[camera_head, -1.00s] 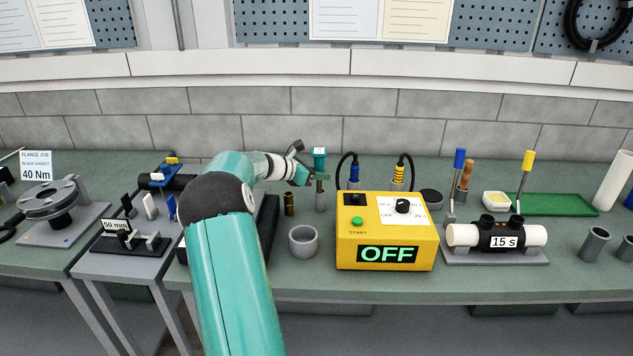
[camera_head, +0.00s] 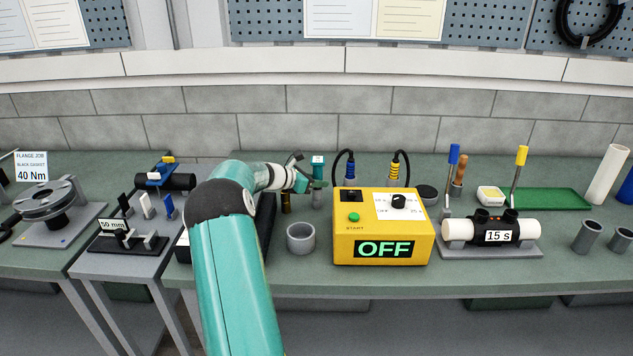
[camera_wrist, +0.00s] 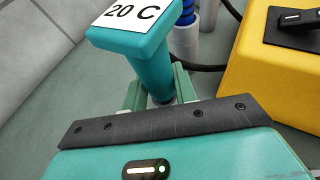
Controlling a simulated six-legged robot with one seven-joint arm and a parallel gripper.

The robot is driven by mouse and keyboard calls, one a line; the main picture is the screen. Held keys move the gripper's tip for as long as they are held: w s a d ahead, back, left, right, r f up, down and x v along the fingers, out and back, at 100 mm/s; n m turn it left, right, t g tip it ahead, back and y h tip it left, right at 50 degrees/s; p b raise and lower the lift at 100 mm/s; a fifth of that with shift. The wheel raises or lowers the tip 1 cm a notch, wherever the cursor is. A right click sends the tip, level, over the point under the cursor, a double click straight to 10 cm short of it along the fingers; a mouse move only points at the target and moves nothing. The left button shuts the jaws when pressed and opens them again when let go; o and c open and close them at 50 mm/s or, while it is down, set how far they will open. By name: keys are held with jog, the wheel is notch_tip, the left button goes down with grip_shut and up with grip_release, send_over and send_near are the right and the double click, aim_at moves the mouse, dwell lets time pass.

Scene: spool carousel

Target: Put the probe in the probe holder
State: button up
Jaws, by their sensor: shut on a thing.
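The probe (camera_head: 317,165) is teal with a square head and stands upright at the back of the bench. In the wrist view the probe (camera_wrist: 150,68) shows a white "20 C" label on its head. My gripper (camera_head: 313,183) is shut on the probe's body just below the head, and the green fingers of my gripper (camera_wrist: 158,92) lie on either side of it. A short grey upright tube, apparently the probe holder (camera_head: 317,200), stands directly below the probe. The probe's lower end is hidden, so I cannot tell how far it sits in the tube.
A yellow box (camera_head: 382,222) reading OFF stands close on the right, with blue and yellow cable plugs behind it. A grey cup (camera_head: 300,239) stands in front of the holder. A brass cylinder (camera_head: 286,204) stands just left of the holder.

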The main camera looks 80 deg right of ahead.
jog(key=o, duration=1)
jog(key=shift+f, duration=0.1)
jog(key=shift+w+a+r, duration=0.1)
jog(key=shift+w+r, duration=0.1)
jog(key=shift+r, duration=0.05)
jog(key=v, duration=1.1)
jog(key=shift+w+a+r, duration=0.1)
jog(key=shift+a+r, duration=0.05)
jog(key=shift+a, duration=0.05)
